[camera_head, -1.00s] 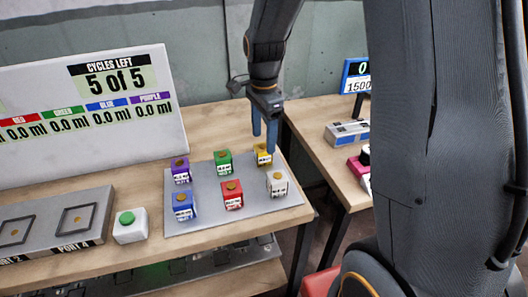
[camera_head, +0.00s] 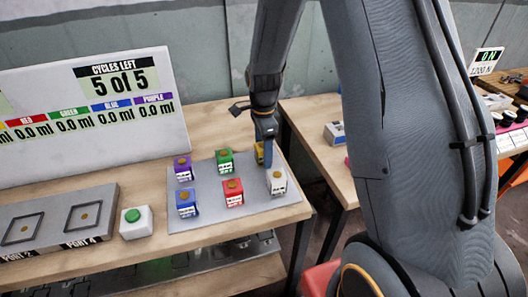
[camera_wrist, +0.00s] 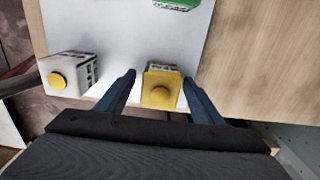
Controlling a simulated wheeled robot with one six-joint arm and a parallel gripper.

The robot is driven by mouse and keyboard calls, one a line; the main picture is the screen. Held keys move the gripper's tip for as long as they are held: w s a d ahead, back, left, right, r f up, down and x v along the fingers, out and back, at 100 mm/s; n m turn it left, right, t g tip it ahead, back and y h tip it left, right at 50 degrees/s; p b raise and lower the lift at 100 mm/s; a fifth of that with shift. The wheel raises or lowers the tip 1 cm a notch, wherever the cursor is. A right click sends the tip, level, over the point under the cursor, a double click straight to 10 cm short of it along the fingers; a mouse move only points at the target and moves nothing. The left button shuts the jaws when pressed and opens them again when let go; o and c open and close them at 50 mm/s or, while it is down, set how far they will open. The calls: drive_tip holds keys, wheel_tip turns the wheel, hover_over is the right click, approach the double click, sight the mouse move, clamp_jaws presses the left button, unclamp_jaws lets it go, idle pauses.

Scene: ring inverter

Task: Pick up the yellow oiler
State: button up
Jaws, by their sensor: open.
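The yellow oiler (camera_head: 259,154) is a small yellow cube with a round cap on top. It stands at the back right of a grey plate (camera_head: 225,215) and is partly hidden by my gripper in the head view. My gripper (camera_head: 267,150) points down over it. In the wrist view the yellow oiler (camera_wrist: 161,86) sits between the two open blue fingers of my gripper (camera_wrist: 158,88), with one finger on each side. I cannot tell whether the fingers touch it.
On the plate stand the green (camera_head: 225,162), purple (camera_head: 183,168), blue (camera_head: 186,203), red (camera_head: 233,193) and white (camera_head: 277,181) oilers. The white one (camera_wrist: 69,75) is left of my fingers in the wrist view. A green button box (camera_head: 135,221) stands left of the plate.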

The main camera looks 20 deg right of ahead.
drive_tip(key=c, duration=1.2)
